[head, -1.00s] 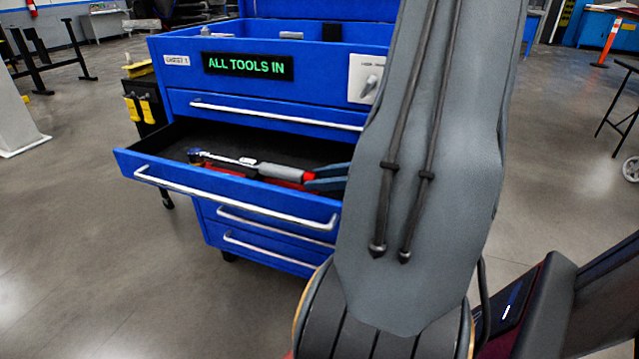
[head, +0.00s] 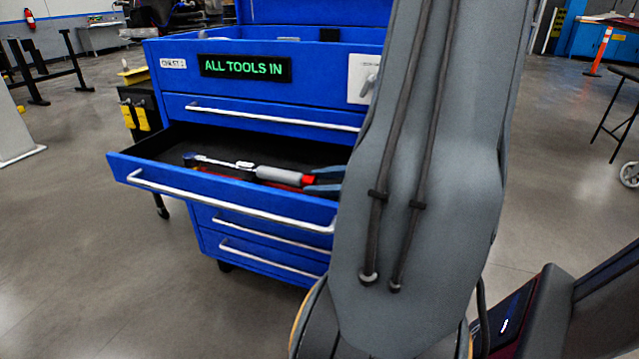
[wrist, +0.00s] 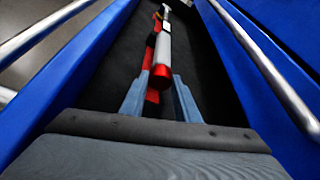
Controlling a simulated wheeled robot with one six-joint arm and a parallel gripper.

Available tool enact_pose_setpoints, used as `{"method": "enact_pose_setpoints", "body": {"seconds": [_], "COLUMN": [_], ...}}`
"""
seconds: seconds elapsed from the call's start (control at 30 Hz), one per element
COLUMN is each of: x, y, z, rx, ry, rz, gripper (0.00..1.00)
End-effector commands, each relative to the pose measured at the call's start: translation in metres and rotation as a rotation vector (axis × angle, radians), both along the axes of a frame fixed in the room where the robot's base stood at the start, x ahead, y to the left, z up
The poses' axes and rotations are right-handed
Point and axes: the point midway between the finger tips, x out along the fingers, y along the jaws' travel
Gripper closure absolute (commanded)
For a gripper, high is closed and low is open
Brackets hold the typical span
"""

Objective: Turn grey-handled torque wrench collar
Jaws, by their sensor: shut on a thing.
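The torque wrench (head: 245,167) lies in the open drawer (head: 205,184) of the blue tool chest, its head toward the left. It has a metal shaft, a grey handle (head: 281,175) and a red collar (head: 308,180) at the handle's right end. In the wrist view the grey handle (wrist: 163,48) points away from me and the red collar (wrist: 162,74) is at its near end. My gripper (wrist: 162,77) has a blue-grey finger on each side of the collar and is shut on it. The fingers also show at the drawer's right, partly hidden by my arm.
A red patch (wrist: 152,97) shows on the dark drawer floor under the wrench. Blue drawer walls and long silver handles (head: 230,202) run along both sides of my gripper. The chest's sign (head: 245,68) reads "ALL TOOLS IN". Open floor lies left of the chest.

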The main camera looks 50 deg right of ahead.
Motion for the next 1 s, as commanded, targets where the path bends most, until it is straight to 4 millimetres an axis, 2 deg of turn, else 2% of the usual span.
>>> {"method": "enact_pose_setpoints", "body": {"seconds": [0.03, 0.13, 0.47, 1.0], "x": [0.0, 0.0, -0.002, -0.066], "y": [0.0, 0.0, -0.001, -0.016], "z": [0.0, 0.0, 0.001, 0.026], "rx": [0.0, 0.0, 0.001, -0.001], "ry": [0.0, 0.0, 0.0, 0.0], "rz": [-0.001, 0.0, 0.0, -0.002], "gripper": [0.68, 0.53, 0.53, 0.53]}}
